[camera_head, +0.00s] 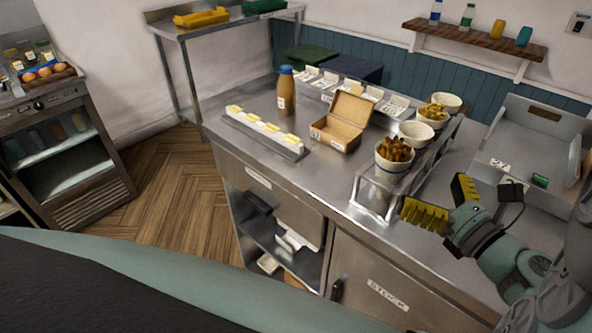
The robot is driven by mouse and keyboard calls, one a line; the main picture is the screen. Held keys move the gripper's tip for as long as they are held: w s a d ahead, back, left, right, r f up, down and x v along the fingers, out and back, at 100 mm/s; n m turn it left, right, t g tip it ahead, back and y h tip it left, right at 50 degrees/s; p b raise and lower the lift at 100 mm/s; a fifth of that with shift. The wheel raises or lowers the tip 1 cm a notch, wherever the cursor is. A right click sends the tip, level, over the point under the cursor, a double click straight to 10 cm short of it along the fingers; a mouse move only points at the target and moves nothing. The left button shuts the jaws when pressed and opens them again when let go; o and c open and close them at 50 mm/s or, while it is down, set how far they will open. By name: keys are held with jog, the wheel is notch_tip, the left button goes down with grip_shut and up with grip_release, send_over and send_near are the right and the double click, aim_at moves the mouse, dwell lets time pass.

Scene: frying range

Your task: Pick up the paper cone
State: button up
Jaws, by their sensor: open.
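Several white paper cones or cups stand in a row in a metal rack (374,197) on the steel counter. The nearest paper cone (392,167) holds brown fried sticks. Behind it is a cone (414,136) that looks empty. Further back, one cone (432,124) holds yellow fries and the farthest (446,102) looks empty. Which one the task means cannot be told. My gripper (431,194), with yellow ridged fingers, is open and empty, just right of the nearest cone and rack, apart from them. The lower part of the cones is partly hidden by the rack.
An open cardboard box (338,133), a brown bottle with blue cap (286,92), a strip of yellow-topped pieces (263,131) and a white divided tray (318,84) stand left of the rack. A grey walled bin (519,145) lies to the right.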

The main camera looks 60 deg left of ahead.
aim_at(404, 166)
jog(key=shift+w+a+p, duration=0.15)
jog(key=shift+a+p, duration=0.15)
jog(key=shift+a, duration=0.9)
jog(key=shift+w+a+p, duration=0.15)
jog(key=shift+a+p, duration=0.15)
jog(key=shift+a, duration=0.85)
jog(key=shift+w+a+r+p, duration=0.1)
jog(key=shift+a+r+p, duration=0.1)
jog(key=shift+a+p, duration=0.3)
jog(key=a+p, duration=0.2)
jog(key=a, duration=0.1)
jog(key=shift+w, duration=0.3)
jog(key=shift+a+f, duration=0.1)
jog(key=shift+a, duration=0.45)
jog(key=shift+c, duration=0.2)
jog(key=shift+w, duration=0.1)
jog(key=c, duration=1.3)
jog(key=shift+o, duration=0.2)
jog(key=shift+d, duration=0.1)
